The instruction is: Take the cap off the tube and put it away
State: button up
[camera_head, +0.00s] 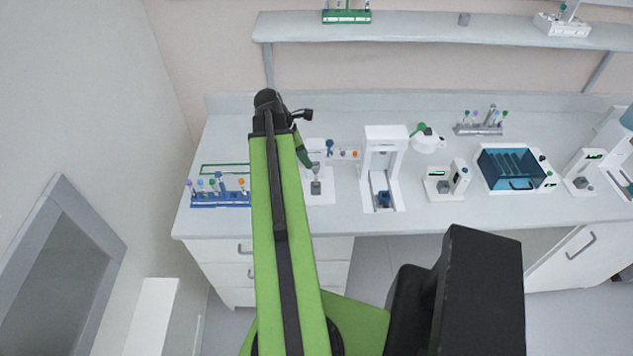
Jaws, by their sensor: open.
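My gripper (312,166) is small in the head view, at the end of my green and black arm. It is open, just above a small grey holder (316,188) on a white base plate (325,197). A tube seems to stand in this holder under the jaws, but it is too small to tell its cap or whether the jaws touch it. My arm hides part of the bench left of the holder.
A blue rack (208,200) with several capped tubes stands at the left. A white frame-like device (385,135) stands just right of the plate. A shelf (420,28) runs above.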

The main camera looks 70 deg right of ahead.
aim_at(315, 169)
jog(key=shift+x, duration=0.9)
jog(key=b+x, duration=0.5)
jog(key=shift+s+d, duration=0.15)
jog(key=shift+d, duration=0.05)
jog(key=shift+r, duration=0.1)
jog(key=c, duration=0.9)
